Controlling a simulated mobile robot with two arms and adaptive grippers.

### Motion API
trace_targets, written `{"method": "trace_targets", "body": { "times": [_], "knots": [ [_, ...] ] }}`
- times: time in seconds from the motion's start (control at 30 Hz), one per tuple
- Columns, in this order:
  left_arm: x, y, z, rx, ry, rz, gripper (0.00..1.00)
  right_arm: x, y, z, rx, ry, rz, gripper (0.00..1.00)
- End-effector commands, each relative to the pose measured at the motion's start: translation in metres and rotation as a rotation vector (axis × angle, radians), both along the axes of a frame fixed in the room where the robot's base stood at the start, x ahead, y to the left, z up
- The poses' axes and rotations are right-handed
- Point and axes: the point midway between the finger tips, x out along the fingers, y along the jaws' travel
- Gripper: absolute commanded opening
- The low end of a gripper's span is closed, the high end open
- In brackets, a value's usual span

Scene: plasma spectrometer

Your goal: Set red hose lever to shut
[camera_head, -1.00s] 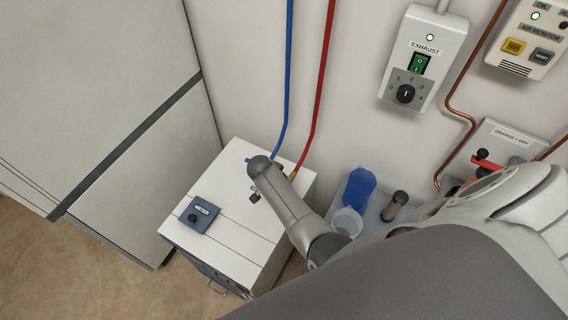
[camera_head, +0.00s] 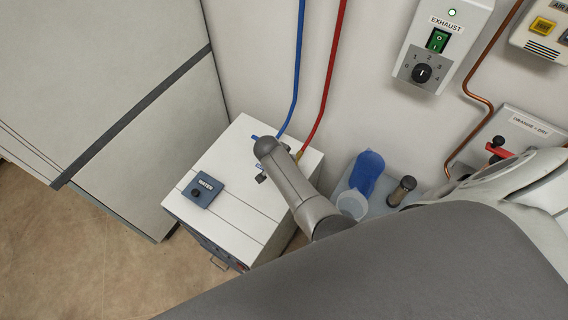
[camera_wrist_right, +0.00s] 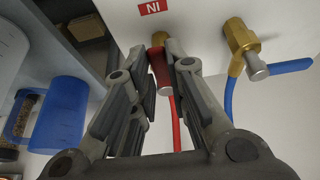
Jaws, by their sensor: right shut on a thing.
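The red hose lever (camera_wrist_right: 158,65) is between the fingertips of my right gripper (camera_wrist_right: 167,52) in the right wrist view. The gripper is shut on it, and the fingers partly cover it and its fitting. The red hose (camera_wrist_right: 176,132) runs down behind the lever, and the red IN label (camera_wrist_right: 153,8) is just above. In the head view the red hose (camera_head: 333,75) drops to the back of a white cabinet (camera_head: 240,148). My right arm hides the lever there. My left gripper is not in view.
A brass valve (camera_wrist_right: 240,45) with a blue lever (camera_wrist_right: 289,68) sticking out sideways sits right of the red one. A blue jug (camera_wrist_right: 58,115) stands at the left, also visible in the head view (camera_head: 367,172). A WATER switch box (camera_head: 202,190) is on the cabinet top.

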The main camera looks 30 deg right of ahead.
Motion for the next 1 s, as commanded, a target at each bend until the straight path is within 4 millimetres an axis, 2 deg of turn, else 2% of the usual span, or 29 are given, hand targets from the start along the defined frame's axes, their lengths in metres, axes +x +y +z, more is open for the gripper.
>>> {"method": "trace_targets", "body": {
  "times": [0.37, 1.0],
  "knots": [
    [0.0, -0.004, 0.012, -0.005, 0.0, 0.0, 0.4, -0.004, -0.004, 0.003, -0.003, 0.0, 0.083, 0.0],
    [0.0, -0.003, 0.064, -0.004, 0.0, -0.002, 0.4, -0.022, -0.028, 0.004, -0.005, 0.0, 0.64, 0.0]
  ]
}}
